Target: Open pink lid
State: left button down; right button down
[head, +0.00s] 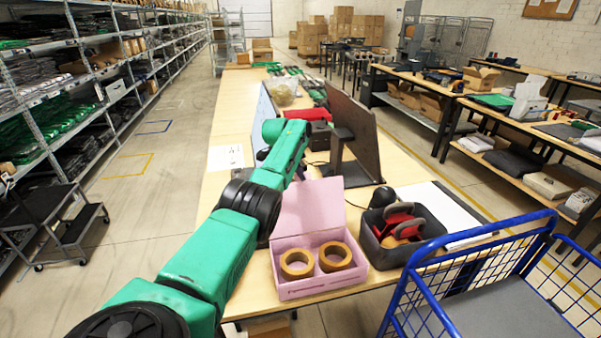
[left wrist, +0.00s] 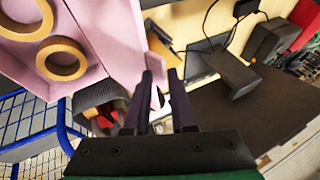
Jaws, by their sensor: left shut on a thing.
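The pink box (head: 322,284) stands on the near end of the table, with two brown tape rolls (head: 335,257) inside. Its pink lid (head: 309,207) is raised, standing up at the back of the box. In the left wrist view the box and rolls show at upper left, and the lid (left wrist: 108,30) runs beside the fingers. My left gripper (left wrist: 160,76) is shut on a thin pink edge of the lid, which shows between its dark fingers. In the head view my green arm reaches past the box's left side, and the fingertips are mostly hidden behind the lid. My right gripper is not in view.
A dark bin (head: 388,252) with red items stands right of the box. A monitor (head: 353,125) stands behind the lid. A blue wire cart (head: 403,297) is at the lower right. Shelves (head: 45,117) line the left aisle.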

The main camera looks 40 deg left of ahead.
pick_arm(q)
jog(key=shift+a+r, duration=0.15)
jog(key=shift+r, duration=0.05)
jog(key=c, duration=1.1)
grip_release()
jog(key=shift+o, duration=0.7)
jog(key=shift+f, duration=0.15)
jog(key=shift+s+d+r+p, duration=0.15)
jog(key=shift+d+r+p, duration=0.05)
jog(key=shift+r+p, duration=0.45)
jog(key=a+b+v, duration=0.1)
jog(key=b+v, duration=0.2)
jog(key=v, duration=1)
jog(key=shift+s+d, duration=0.25)
jog(key=shift+d, duration=0.1)
jog(key=shift+r, duration=0.1)
